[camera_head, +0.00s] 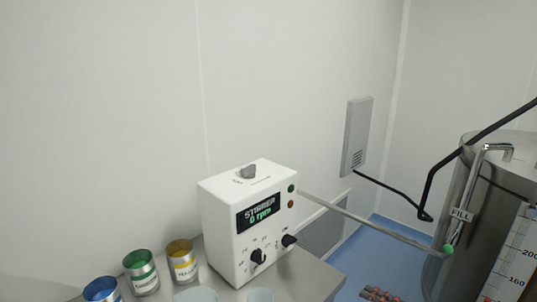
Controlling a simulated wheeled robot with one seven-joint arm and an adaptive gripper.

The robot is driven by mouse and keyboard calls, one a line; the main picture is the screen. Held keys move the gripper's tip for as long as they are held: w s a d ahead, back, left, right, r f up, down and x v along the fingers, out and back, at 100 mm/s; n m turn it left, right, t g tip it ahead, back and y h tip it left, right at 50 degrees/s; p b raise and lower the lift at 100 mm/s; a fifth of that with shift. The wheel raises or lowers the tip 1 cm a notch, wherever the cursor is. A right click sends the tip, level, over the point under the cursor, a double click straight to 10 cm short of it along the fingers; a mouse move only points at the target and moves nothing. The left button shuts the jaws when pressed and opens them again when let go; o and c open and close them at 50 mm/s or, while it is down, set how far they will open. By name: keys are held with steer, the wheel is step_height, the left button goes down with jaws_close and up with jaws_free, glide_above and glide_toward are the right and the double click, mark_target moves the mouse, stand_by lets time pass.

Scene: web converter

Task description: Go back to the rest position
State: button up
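My gripper and arm do not show in the head camera view. A white stirrer box (247,222) stands on a grey table. Its display (258,212) reads "STIRRER" and "0 rpm" in green. It has a grey knob (248,172) on top, two black knobs (288,241) on the front, and small green and red round parts near its right edge.
A blue (102,290), a green (140,272) and a yellow (183,261) can stand left of the box. A grey rod (370,222) runs to a green ball (448,250) by the metal tank (470,230). A grey panel (357,135) hangs on the wall.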

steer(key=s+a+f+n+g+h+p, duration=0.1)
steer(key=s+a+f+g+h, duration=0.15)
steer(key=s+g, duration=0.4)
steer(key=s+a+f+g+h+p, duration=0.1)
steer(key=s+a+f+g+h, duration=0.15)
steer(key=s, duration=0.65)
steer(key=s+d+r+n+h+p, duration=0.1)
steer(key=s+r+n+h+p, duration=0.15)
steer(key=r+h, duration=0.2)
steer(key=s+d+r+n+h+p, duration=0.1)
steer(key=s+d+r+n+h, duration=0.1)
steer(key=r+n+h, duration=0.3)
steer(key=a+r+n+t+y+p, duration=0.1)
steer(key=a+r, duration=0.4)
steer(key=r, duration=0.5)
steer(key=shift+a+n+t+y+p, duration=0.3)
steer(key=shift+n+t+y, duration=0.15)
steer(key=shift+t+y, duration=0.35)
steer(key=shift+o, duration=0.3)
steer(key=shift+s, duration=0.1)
